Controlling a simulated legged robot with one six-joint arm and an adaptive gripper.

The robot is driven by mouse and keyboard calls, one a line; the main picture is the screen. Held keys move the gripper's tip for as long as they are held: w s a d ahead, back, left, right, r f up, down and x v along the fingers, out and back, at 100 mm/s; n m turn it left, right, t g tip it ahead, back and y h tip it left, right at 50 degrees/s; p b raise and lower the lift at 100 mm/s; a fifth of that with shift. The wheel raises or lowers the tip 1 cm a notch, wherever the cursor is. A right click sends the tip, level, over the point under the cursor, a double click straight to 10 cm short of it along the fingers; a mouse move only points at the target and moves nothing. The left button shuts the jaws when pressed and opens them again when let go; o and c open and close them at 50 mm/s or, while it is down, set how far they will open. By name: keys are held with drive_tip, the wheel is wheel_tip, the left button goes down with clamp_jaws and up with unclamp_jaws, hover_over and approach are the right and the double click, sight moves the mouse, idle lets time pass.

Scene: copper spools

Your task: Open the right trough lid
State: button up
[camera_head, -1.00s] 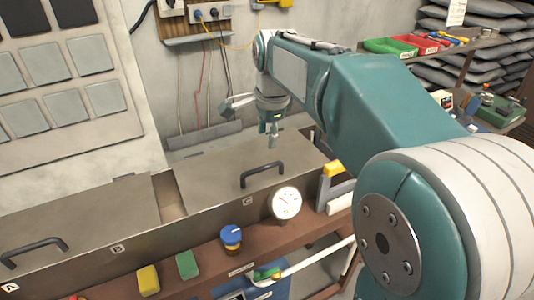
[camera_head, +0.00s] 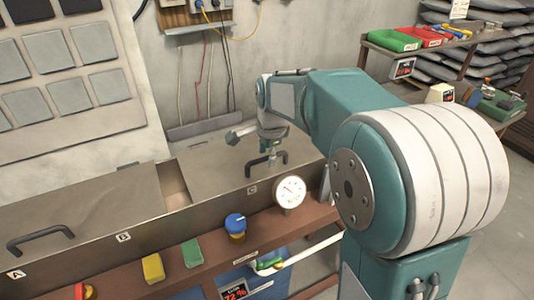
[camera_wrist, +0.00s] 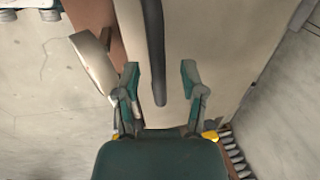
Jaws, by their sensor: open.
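The right trough lid (camera_head: 222,165) is a flat grey-brown metal panel above the label C, lying shut on its trough. Its black bar handle (camera_head: 281,155) stands near the front edge. My gripper (camera_head: 271,153) is right at the handle, pointing down. In the wrist view my gripper (camera_wrist: 160,78) is open, and the dark handle bar (camera_wrist: 153,45) runs between and beyond the two fingers, nearer the left one. The lid (camera_wrist: 212,45) fills the background there. Whether a finger touches the bar cannot be told.
A round white gauge (camera_head: 289,192) stands at the trough's front, with a blue-topped knob (camera_head: 235,224) left of it. Yellow (camera_head: 153,268) and green (camera_head: 192,253) blocks sit on the brown ledge (camera_head: 215,256). Another lid (camera_head: 75,210) with a handle lies left. A wall stands behind.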

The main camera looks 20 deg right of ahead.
drive_tip(key=shift+d, duration=0.25)
clamp_jaws()
